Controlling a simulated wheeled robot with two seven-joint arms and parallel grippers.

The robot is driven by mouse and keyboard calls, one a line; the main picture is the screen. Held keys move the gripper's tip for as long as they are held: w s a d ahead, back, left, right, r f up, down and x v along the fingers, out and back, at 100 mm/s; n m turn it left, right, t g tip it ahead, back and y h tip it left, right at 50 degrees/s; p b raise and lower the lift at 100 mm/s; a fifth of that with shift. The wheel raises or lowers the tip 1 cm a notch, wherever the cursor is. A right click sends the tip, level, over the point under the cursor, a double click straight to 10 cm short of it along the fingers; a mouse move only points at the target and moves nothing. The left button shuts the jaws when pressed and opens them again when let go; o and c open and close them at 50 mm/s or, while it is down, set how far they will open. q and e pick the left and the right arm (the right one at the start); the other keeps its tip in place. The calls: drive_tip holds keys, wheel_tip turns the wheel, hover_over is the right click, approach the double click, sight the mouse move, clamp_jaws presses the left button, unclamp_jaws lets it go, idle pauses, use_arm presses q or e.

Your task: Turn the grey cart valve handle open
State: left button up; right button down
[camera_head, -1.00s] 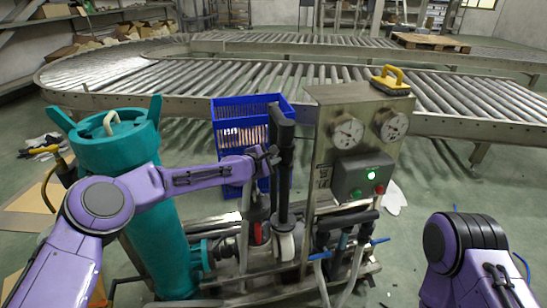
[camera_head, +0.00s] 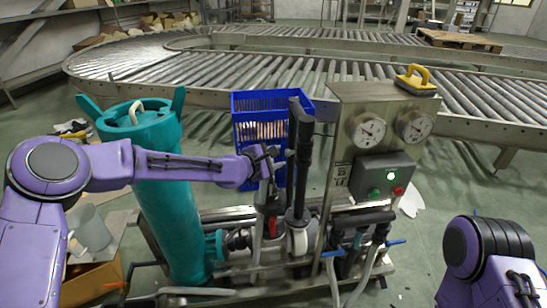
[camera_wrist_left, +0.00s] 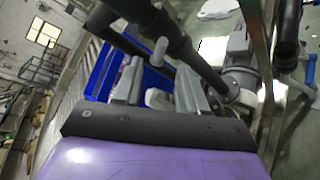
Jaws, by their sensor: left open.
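The cart (camera_head: 250,285) stands in front of me with a teal tank, pipes and an upright black lance (camera_head: 300,140). My left gripper (camera_head: 268,160) is open, just left of the lance and above the cart's pipes. In the left wrist view the open grey fingers (camera_wrist_left: 160,90) point at the lance, and a light grey peg (camera_wrist_left: 159,50) sticks out beside it. A whitish part (camera_wrist_left: 159,98) shows between the fingers; I cannot tell whether it is the grey valve handle or touches them. A light grey rounded part (camera_head: 299,238) sits at the lance's foot. My right gripper is out of view.
The teal tank (camera_head: 165,190) stands left, under my left forearm. A steel panel (camera_head: 345,120) with two gauges and a control box (camera_head: 382,176) stands right of the lance. A blue crate (camera_head: 258,115) is behind it. Blue levers (camera_head: 333,254) sit low right. A roller conveyor (camera_head: 180,75) crosses behind.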

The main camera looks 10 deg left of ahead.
use_arm(q)
drive_tip(key=shift+v, duration=0.85)
drive_tip(key=shift+c, duration=0.2)
